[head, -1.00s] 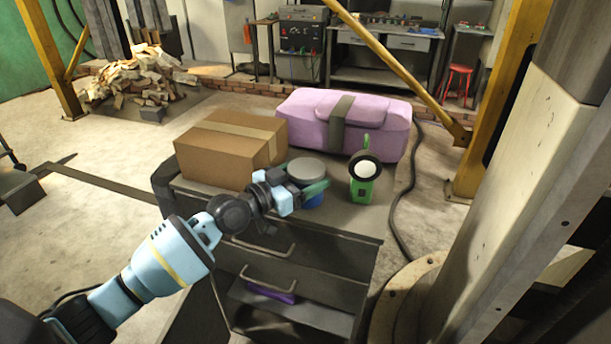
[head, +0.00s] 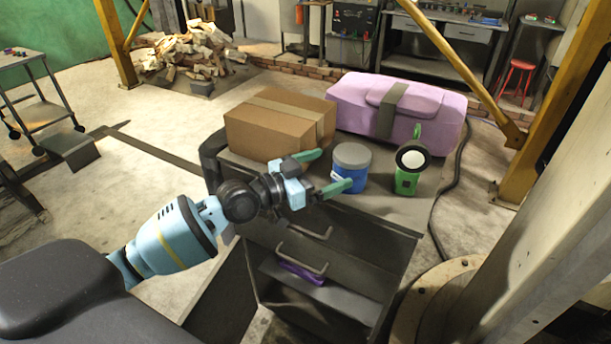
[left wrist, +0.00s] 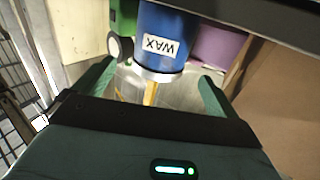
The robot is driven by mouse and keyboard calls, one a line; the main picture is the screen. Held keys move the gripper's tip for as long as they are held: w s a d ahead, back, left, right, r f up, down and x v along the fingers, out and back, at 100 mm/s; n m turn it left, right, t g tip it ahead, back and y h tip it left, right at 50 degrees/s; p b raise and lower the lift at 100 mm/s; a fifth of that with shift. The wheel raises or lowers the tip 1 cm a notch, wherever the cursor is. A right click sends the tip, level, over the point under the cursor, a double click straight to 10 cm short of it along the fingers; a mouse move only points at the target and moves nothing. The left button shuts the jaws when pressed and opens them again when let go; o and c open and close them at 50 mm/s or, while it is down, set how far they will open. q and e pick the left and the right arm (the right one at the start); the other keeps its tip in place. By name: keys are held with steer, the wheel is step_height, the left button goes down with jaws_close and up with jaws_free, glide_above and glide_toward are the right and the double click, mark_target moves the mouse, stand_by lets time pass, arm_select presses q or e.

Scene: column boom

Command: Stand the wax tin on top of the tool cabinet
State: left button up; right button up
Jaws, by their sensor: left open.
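The wax tin (head: 350,180), blue with a grey lid, stands upright on top of the dark tool cabinet (head: 395,214). In the left wrist view the tin (left wrist: 163,38) shows its white WAX label upside down. My left gripper (head: 323,172) is open at the tin's left side. Its green fingers point at the tin, and the tin lies just beyond the fingertips, apart from them as far as I can tell. My right gripper is not in view.
A cardboard box (head: 270,130) and a pink-purple case (head: 350,105) fill the back of the cabinet top. A green lamp (head: 406,181) stands right of the tin. A purple item (head: 300,272) lies in the open lower drawer. A yellow post (head: 540,120) rises at right.

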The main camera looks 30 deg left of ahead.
arm_select(q)
steer(key=shift+v, duration=2.55)
